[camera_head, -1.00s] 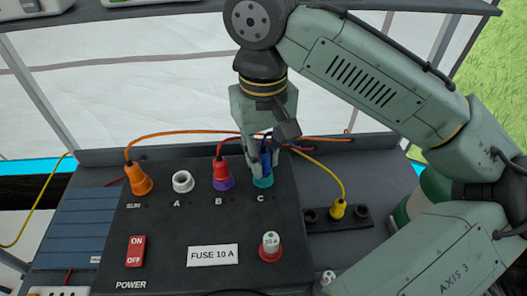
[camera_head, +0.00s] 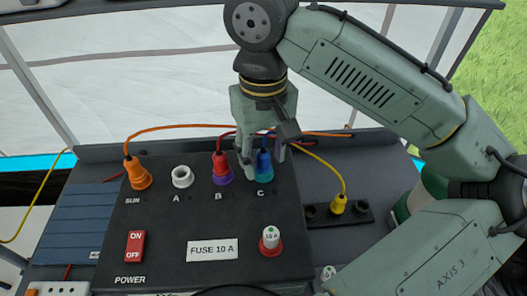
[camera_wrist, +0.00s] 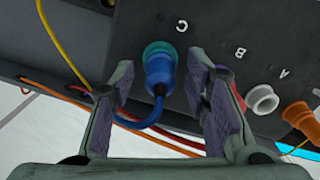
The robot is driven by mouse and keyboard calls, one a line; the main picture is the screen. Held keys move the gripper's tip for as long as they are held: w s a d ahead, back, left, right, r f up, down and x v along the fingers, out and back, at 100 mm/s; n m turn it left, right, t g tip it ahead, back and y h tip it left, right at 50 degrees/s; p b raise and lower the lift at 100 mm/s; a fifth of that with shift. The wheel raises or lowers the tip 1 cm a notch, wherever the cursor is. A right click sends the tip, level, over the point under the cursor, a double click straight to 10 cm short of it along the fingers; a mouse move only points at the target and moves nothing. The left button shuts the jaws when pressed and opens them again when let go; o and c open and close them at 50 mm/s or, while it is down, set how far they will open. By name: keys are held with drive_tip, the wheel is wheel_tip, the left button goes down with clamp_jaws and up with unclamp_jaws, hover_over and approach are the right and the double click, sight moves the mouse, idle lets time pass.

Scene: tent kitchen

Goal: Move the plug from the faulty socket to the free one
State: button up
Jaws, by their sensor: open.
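A blue plug (camera_head: 264,165) sits in the teal socket C (camera_head: 264,179) on the black panel, its blue lead curving back. It also shows in the wrist view (camera_wrist: 159,75). My gripper (camera_head: 262,158) is open, with one finger on each side of the blue plug and visible gaps in the wrist view. A red plug (camera_head: 220,166) sits in the purple socket B (camera_head: 222,180). The white socket A (camera_head: 182,178) is empty. An orange plug (camera_head: 136,173) is in the position marked SUN.
The panel carries a red ON/OFF switch (camera_head: 135,246), a FUSE 10 A label (camera_head: 212,250) and a red-and-white fuse knob (camera_head: 270,242). A yellow plug (camera_head: 338,205) stands in a black strip (camera_head: 355,216) at the right. Orange, red and yellow leads run behind the panel.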

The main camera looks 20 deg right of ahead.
drive_tip(key=shift+r, duration=0.1)
wheel_tip(320, 180, up, 12)
drive_tip(key=shift+f, duration=0.1)
idle(0.4)
